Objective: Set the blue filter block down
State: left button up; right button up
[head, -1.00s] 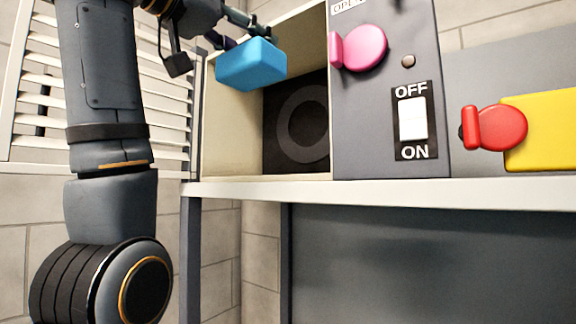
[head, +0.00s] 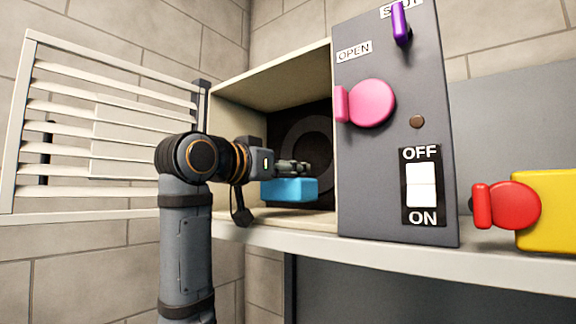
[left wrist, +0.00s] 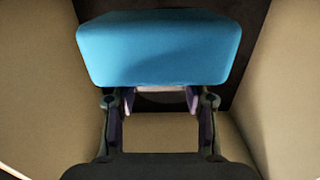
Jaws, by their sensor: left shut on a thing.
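The blue filter block (head: 289,189) is in the mouth of the open beige compartment (head: 262,84), in front of its dark back wall. My left gripper (head: 300,168) reaches in from the left and is shut on the block. In the left wrist view the block (left wrist: 160,48) fills the top middle, with the gripper fingers (left wrist: 160,100) at its near side. Beige walls show on both sides of it. In the head view the block appears slightly above the compartment floor, though contact is hard to tell. My right gripper is not in view.
A louvred door (head: 105,130) stands open at the left. Right of the opening is a grey panel with a pink knob (head: 371,103), a purple lever (head: 401,22) and an OFF/ON switch (head: 422,185). A red knob (head: 508,206) on a yellow block (head: 549,212) is further right.

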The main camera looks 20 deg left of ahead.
pick_arm(q)
jog(key=shift+w+f, duration=0.15)
jog(key=shift+f, duration=0.1)
jog(key=shift+a+f, duration=0.1)
jog(key=shift+s+f+b, duration=0.25)
jog(key=shift+b, duration=0.1)
jog(key=shift+f+b, duration=0.3)
jog(key=shift+f, duration=0.05)
jog(key=o, duration=1.2)
jog(key=shift+w, duration=0.1)
jog(key=shift+o, duration=0.2)
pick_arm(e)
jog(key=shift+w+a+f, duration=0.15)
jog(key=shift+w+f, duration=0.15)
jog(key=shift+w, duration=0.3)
pick_arm(q)
jog(key=shift+r, duration=0.1)
